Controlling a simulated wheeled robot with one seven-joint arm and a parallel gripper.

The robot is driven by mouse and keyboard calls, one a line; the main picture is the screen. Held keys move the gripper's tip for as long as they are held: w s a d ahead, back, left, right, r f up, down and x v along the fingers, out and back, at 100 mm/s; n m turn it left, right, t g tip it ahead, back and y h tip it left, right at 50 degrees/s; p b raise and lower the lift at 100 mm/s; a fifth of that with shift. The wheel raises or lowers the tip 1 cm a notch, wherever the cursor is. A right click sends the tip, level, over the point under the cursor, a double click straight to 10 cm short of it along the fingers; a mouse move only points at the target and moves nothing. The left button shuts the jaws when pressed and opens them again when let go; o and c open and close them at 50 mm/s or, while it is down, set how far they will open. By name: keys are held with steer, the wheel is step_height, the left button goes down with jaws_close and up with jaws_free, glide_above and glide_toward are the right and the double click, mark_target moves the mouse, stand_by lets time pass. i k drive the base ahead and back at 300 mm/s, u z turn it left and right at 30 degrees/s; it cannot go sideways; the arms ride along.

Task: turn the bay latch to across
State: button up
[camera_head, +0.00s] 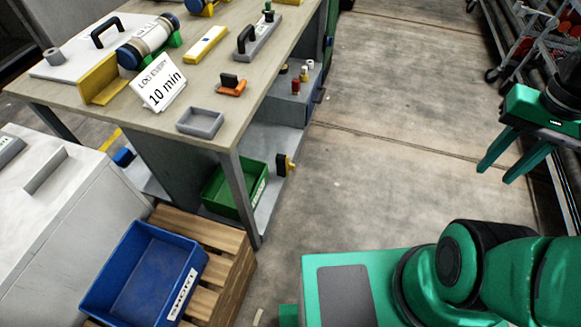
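My gripper (497,173) is at the right edge, above the floor and well to the right of the workbench (215,128). Its two green fingers are apart, with nothing between them. I cannot tell for sure which part is the bay latch. A small black and yellow piece (287,164) stands at the right side of the bench's lower shelf; its setting is too small to read. On the bench top, a grey block with a black handle (247,40) lies near the right edge, and a white and blue cylinder (147,38) rests on green supports.
A green bin (226,185) sits on the lower shelf. A sign reading "10 min" (160,85) and a grey tray (201,121) are on the bench. The floor between bench and gripper is clear.

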mark_target(289, 166)
steer(key=i, duration=1)
steer(key=z, duration=0.05)
